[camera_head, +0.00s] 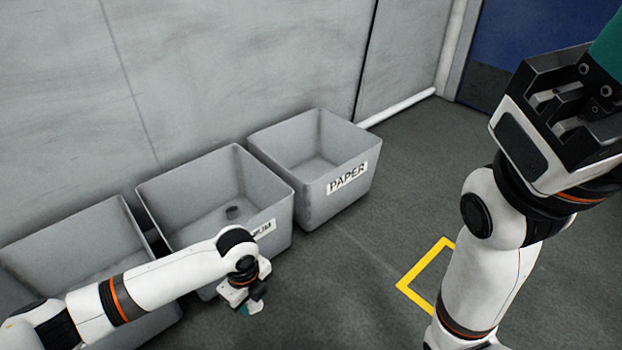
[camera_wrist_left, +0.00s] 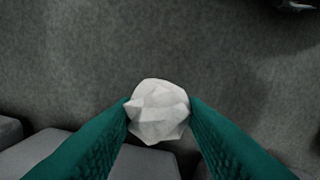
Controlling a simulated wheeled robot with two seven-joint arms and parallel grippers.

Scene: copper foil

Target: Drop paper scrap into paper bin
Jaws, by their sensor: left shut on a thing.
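The paper scrap (camera_wrist_left: 158,112) is a white crumpled ball, held between the two teal fingers of my left gripper (camera_wrist_left: 160,118) in the left wrist view. In the head view, my left gripper (camera_head: 250,304) points down low in front of the middle bin; I cannot clearly make out the scrap there. The paper bin (camera_head: 318,198) is a grey open box labelled PAPER, against the wall, to the right of and beyond my left gripper. Its visible inside looks empty. My right gripper (camera_head: 603,78) is raised at the upper right, its fingers partly cut off by the frame.
A middle grey bin (camera_head: 280,228), its label partly hidden by my left arm and ending in UM, holds a small dark thing (camera_head: 233,211). Another grey bin (camera_head: 75,222) stands at the left. A yellow floor marking (camera_head: 425,262) lies right of the bins on open floor.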

